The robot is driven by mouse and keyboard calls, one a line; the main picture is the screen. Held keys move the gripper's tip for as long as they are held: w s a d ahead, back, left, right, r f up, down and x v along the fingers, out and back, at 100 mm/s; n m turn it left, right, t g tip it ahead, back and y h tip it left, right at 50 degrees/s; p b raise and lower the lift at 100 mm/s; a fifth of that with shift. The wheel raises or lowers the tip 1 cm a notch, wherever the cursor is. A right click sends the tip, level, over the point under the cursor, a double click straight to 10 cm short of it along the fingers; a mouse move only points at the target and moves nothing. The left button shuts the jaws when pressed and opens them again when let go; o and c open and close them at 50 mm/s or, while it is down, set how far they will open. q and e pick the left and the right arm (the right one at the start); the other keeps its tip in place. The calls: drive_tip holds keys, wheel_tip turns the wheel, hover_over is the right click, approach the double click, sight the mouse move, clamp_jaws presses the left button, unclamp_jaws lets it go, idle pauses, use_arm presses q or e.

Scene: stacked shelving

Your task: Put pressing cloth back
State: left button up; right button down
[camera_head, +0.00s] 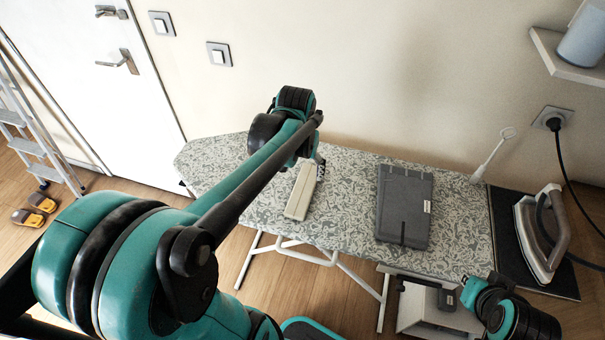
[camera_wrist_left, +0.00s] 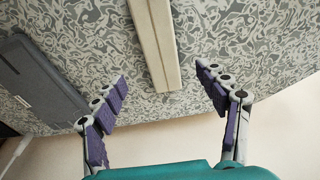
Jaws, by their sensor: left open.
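A long narrow beige strip (camera_head: 300,192) lies on the patterned ironing board (camera_head: 345,180), left of its middle. A dark grey flat rectangular item (camera_head: 405,205) with a small white label lies to its right. I cannot tell for sure which of the two is the pressing cloth. My left gripper (camera_head: 318,165) is over the board by the strip's far end. In the left wrist view its fingers (camera_wrist_left: 160,78) are spread and empty, with the strip (camera_wrist_left: 153,40) between and beyond them. My right gripper (camera_head: 464,284) is at the bottom right; its fingers are unclear.
An iron (camera_head: 543,232) stands on a dark pad at the board's right end, its cord (camera_head: 572,190) running to a wall socket. A white stick (camera_head: 493,155) stands behind. A shelf (camera_head: 568,62) is at upper right.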

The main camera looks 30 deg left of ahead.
use_arm(q)
drive_tip(key=s+d+r+m+t, duration=0.2)
drive_tip(key=s+d+t, duration=0.3)
drive_tip(key=s+d, duration=0.4)
drive_tip(key=shift+s+d+r+m, duration=0.15)
drive_tip(key=shift+d+r+m, duration=0.15)
drive_tip(key=shift+d, duration=0.3)
